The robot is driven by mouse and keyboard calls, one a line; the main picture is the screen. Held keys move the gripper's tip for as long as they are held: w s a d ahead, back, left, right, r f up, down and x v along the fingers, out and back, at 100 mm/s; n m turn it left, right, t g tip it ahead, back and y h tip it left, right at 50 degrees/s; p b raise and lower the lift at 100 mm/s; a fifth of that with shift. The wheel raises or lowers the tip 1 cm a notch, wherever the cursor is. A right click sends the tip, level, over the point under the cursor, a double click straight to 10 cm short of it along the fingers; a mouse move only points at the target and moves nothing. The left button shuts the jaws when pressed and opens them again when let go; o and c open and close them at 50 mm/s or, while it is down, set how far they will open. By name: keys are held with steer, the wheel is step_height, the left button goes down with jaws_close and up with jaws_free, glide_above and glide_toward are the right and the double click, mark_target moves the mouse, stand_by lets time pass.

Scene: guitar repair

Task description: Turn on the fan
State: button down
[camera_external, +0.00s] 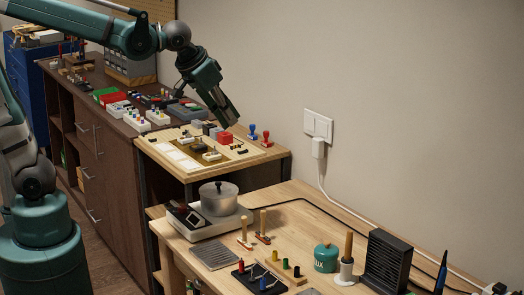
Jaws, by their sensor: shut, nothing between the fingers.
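A black upright slatted unit (387,262), which looks like the fan, stands at the right of the light wood table (200,250), near the wall. Its switch cannot be made out, and whether it is running cannot be told. My gripper (232,121) is shut and empty. It points down to the right above the raised wooden board at the back, well to the left of the fan and apart from it.
A metal pot (219,198) sits on a white device. A cable (340,205) runs down from the wall socket (318,126).

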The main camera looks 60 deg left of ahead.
steer(key=w+d+f+p, duration=0.1)
steer(key=w+d, duration=0.3)
steer(key=d, duration=0.6)
steer(key=w+d+f+p, duration=0.1)
steer(key=w+d, duration=0.4)
steer(key=d, duration=0.5)
steer(key=w+d+f+p, duration=0.15)
steer(key=w+d, duration=0.25)
steer(key=d, duration=0.6)
steer(key=s+d+f, duration=0.1)
steer(key=d+f, duration=0.3)
steer(key=d, duration=0.6)
steer(key=s+d+f+p, duration=0.1)
steer(key=d+f, duration=0.4)
steer(key=d, duration=0.5)
steer(key=s+d+f+t, duration=0.1)
steer(key=d+f, duration=0.3)
steer(key=d, duration=0.7)
steer(key=shift+s+f, duration=0.35)
steer(key=shift+s, duration=0.35)
steer(key=shift+d, duration=0.1)
